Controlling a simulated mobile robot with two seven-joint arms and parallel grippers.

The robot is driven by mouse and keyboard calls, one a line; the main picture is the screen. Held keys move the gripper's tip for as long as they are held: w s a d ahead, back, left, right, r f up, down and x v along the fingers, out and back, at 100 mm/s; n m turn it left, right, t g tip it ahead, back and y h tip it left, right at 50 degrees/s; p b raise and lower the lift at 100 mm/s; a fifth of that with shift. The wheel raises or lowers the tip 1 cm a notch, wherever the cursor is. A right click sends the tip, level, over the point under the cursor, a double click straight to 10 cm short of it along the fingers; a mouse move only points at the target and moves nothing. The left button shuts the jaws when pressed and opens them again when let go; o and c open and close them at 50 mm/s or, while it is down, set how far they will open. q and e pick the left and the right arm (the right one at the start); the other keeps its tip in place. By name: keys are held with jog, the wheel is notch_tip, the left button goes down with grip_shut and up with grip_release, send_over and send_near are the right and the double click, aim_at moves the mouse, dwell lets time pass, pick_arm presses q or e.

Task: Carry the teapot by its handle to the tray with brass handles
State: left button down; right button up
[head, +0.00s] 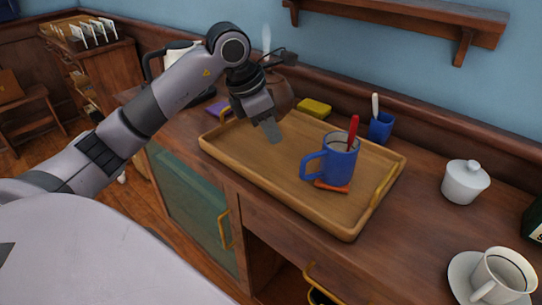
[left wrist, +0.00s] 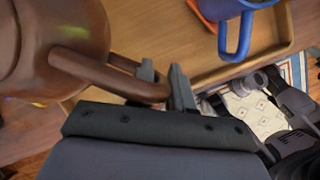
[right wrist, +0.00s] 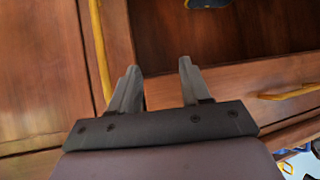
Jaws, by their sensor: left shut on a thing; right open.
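The brown teapot (head: 284,98) is mostly hidden behind my left gripper (head: 270,128) in the head view. It fills the left of the left wrist view (left wrist: 50,40). My left gripper (left wrist: 163,80) is shut on its handle (left wrist: 105,74). The teapot shows at the far left end of the wooden tray (head: 270,183); I cannot tell whether it touches the tray. The tray has brass handles, the right one (head: 384,186) clear to see. My right gripper (right wrist: 159,72) is open and empty before the cabinet front, outside the head view.
A blue mug (head: 338,162) with a red utensil stands on an orange coaster on the tray's right half. Behind are a yellow block (head: 314,108) and a small blue cup (head: 381,127). A white lidded pot (head: 464,182) and a teacup (head: 500,273) stand right. A shelf hangs above.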

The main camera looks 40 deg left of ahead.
pick_arm(q)
jog(key=shift+f, duration=3.5)
jog(key=c, duration=1)
grip_release()
jog(key=shift+c, duration=0.2)
jog(key=v, duration=1.2)
jog(key=shift+s+f, duration=0.1)
jog(key=shift+s, duration=0.1)
